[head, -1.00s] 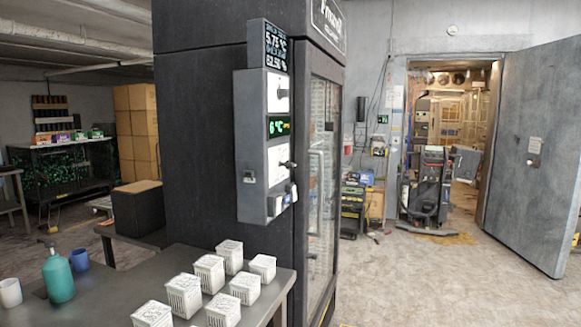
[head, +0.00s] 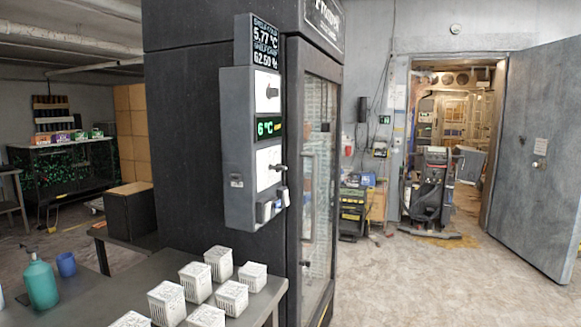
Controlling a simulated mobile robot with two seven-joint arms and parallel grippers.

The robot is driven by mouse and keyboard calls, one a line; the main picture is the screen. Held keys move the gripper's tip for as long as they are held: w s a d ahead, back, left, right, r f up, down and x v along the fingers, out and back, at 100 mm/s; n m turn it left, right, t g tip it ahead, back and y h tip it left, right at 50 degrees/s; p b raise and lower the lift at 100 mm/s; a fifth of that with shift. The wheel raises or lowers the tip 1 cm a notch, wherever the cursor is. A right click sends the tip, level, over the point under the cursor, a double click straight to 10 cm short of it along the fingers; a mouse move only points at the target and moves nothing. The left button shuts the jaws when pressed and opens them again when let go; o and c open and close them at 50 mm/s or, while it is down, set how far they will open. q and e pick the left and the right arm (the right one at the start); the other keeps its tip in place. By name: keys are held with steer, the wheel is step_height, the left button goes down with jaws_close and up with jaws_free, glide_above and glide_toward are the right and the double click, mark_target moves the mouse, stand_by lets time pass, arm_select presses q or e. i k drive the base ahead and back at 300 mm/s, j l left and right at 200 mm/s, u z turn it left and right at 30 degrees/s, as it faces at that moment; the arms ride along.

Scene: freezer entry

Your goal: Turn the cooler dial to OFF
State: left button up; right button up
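The cooler is a tall black cabinet with a glass door (head: 318,170) on its right face. A grey control box (head: 238,150) is mounted on its side near the front corner. The box's narrow face carries a dark knob (head: 271,92) on a white plate at the top, a green display (head: 268,128) reading 6 °C, and a dark handle-like knob (head: 277,167) on a second white plate. Which knob is the cooler dial, and its setting, I cannot tell; the labels are too small. Neither of my grippers is in view.
A grey table (head: 150,275) in front holds several white baskets (head: 219,262), a teal bottle (head: 40,284) and a blue cup (head: 66,264). Open floor (head: 420,280) lies right of the cooler. An open grey door (head: 535,160) stands at the far right.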

mark_target(277, 168)
steer(key=i+l, duration=0.65)
steer(key=l, duration=0.2)
steer(key=i+l, duration=0.7)
steer(key=l, duration=0.15)
